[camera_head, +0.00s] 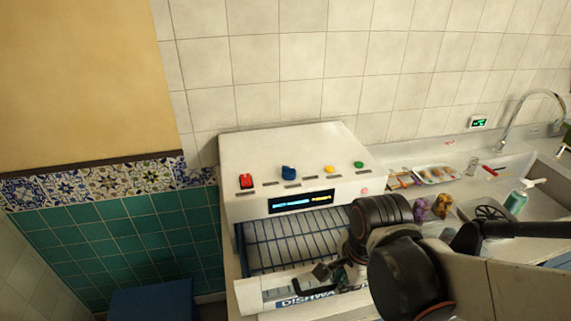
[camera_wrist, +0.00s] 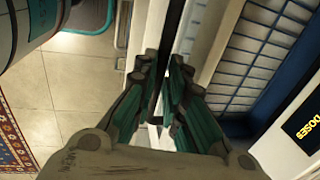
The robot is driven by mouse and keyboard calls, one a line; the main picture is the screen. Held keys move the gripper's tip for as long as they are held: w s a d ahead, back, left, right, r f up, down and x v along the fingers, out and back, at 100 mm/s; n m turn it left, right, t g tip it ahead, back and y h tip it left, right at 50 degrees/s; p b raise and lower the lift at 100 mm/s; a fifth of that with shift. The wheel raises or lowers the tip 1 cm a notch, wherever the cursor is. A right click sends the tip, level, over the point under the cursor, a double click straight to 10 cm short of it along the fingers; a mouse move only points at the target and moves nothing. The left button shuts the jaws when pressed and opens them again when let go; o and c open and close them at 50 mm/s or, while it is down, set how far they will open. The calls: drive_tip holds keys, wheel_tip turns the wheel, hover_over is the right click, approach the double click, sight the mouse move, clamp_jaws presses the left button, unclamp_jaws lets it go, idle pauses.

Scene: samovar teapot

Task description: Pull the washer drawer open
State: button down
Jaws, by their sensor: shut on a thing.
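The washer (camera_head: 290,155) is a white box on the counter with a lit display and coloured buttons on its front. Below them its drawer shows a blue wire rack (camera_head: 295,240) and a white front panel (camera_head: 262,301) with part of the word "DISHWA" readable. The drawer stands out from the body, with the rack exposed. My gripper (camera_head: 335,272) is at the drawer front, partly hidden by my arm. In the wrist view my gripper (camera_wrist: 166,75) is shut on a dark, thin bar (camera_wrist: 188,28), apparently the drawer handle, beside the white panel and the rack (camera_wrist: 258,50).
To the right are a tray of small items (camera_head: 436,174), a soap bottle (camera_head: 518,197), a sink (camera_head: 545,178) and a tap (camera_head: 512,125). A blue box-like thing (camera_head: 150,300) stands low at the left. The wrist view shows floor tiles (camera_wrist: 70,90) and a patterned rug (camera_wrist: 14,140).

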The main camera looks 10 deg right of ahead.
drive_tip(key=shift+s+p, duration=0.35)
drive_tip(key=shift+s, duration=0.95)
drive_tip(key=c, duration=1.7)
unclamp_jaws()
drive_tip(key=shift+o, duration=0.2)
drive_tip(key=shift+r, duration=0.15)
wheel_tip(320, 180, up, 12)
drive_tip(key=s, duration=0.2)
drive_tip(key=shift+s+f, duration=0.15)
drive_tip(key=shift+f, duration=0.1)
drive_tip(key=w+a+n+t+b, duration=0.1)
drive_tip(key=w+n+t, duration=0.4)
drive_tip(key=n, duration=1.3)
drive_tip(key=shift+w+a+r, duration=0.35)
drive_tip(key=shift+w+r, duration=0.05)
drive_tip(key=shift+w, duration=0.75)
